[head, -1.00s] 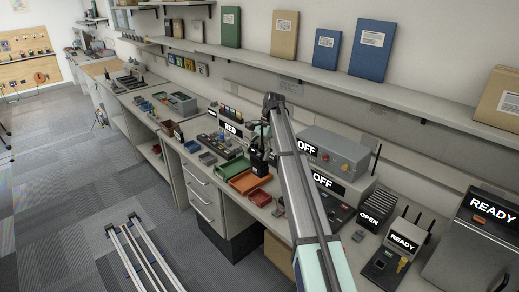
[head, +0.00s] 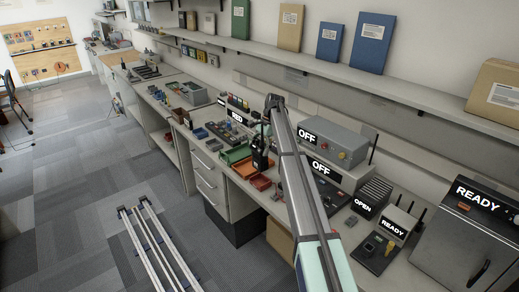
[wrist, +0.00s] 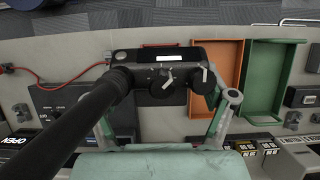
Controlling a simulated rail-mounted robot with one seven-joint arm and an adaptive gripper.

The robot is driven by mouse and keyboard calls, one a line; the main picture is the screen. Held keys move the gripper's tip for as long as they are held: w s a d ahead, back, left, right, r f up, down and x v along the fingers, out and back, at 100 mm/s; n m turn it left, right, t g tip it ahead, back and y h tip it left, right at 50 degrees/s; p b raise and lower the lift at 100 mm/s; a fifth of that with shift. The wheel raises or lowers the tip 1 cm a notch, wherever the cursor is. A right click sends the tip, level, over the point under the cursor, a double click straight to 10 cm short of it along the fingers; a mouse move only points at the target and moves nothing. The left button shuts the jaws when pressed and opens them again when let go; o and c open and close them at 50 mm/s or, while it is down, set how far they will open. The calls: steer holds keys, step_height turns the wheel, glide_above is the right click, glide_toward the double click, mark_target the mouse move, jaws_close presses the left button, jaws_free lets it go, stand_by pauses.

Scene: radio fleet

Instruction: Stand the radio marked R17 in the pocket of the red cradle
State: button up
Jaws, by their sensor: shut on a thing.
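My gripper (wrist: 163,115) is shut on a dark radio, seen from above in the wrist view (wrist: 182,55), with its thick black antenna pointing to the lower left and two knobs on top. In the head view the radio (head: 259,153) hangs upright below the end of my arm, over or close to the bench beside the trays. I cannot read its marking. A sign reading RED (head: 238,117) stands at the back of the bench, left of the radio. I cannot clearly make out the red cradle or its pocket.
A green tray (head: 234,154) and an orange-brown tray (head: 261,183) lie near the radio; the wrist view shows a green tray (wrist: 300,75) and an orange tray (wrist: 232,50) at right. A grey OFF box (head: 335,140) stands right of my arm. A shelf runs above.

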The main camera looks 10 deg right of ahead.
mark_target(260, 165)
steer(key=shift+f+b, duration=0.6)
steer(key=shift+f, duration=2.25)
steer(key=shift+f, duration=2.05)
stand_by(0.5)
steer(key=o, duration=1.5)
steer(key=shift+s, duration=0.1)
steer(key=shift+o, duration=0.2)
steer(key=v, duration=1.2)
